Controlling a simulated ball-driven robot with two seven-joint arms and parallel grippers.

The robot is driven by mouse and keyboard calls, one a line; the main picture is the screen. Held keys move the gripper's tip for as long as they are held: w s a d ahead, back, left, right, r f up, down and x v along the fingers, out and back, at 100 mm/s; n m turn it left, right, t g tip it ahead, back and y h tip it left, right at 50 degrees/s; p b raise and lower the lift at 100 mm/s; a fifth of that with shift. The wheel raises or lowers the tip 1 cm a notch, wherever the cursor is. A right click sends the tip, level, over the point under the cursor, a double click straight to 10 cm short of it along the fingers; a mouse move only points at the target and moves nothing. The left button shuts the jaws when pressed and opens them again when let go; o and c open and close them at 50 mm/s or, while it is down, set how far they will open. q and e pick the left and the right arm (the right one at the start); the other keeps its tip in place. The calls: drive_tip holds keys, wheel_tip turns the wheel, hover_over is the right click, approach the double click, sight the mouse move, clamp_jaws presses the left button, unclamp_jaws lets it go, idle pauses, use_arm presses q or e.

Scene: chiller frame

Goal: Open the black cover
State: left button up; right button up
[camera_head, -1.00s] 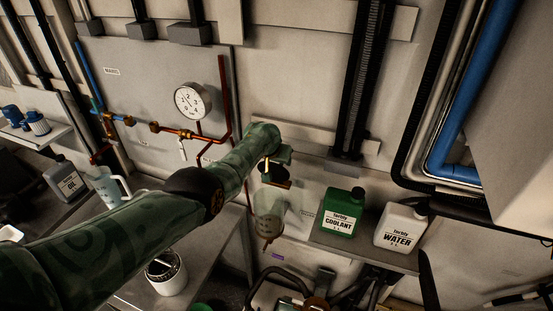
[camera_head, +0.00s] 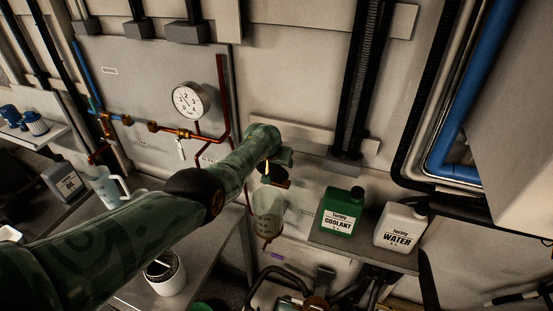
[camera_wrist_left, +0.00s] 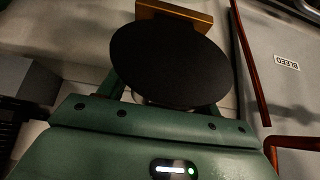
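The black cover (camera_wrist_left: 168,65) is a round flat disc and fills the middle of the left wrist view, with a brass-coloured block (camera_wrist_left: 175,13) at its far edge. In the head view, only a small dark part of the cover shows at the left gripper, above a clear container (camera_head: 267,215). My left gripper (camera_head: 276,170) is at the cover. In the wrist view its green fingers stand apart on either side, partly behind the disc. The fingertips are hidden, and I cannot tell whether they touch the cover. My right gripper is not in view.
A green coolant jug (camera_head: 342,212) and a white water jug (camera_head: 399,226) stand on a shelf to the right of the container. A gauge (camera_head: 190,101) and copper pipes (camera_head: 224,110) are on the wall panel behind. A white canister (camera_head: 165,272) stands below my left arm.

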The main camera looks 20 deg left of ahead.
sight(274, 171)
use_arm(q)
drive_tip(key=shift+w+r, duration=0.1)
drive_tip(key=shift+w, duration=0.1)
drive_tip(key=p+v, duration=0.6)
drive_tip(key=p, duration=0.2)
drive_tip(key=shift+a+r, duration=0.1)
drive_tip(key=shift+r, duration=0.3)
drive_tip(key=v, duration=0.9)
drive_tip(key=shift+s+p, duration=0.45)
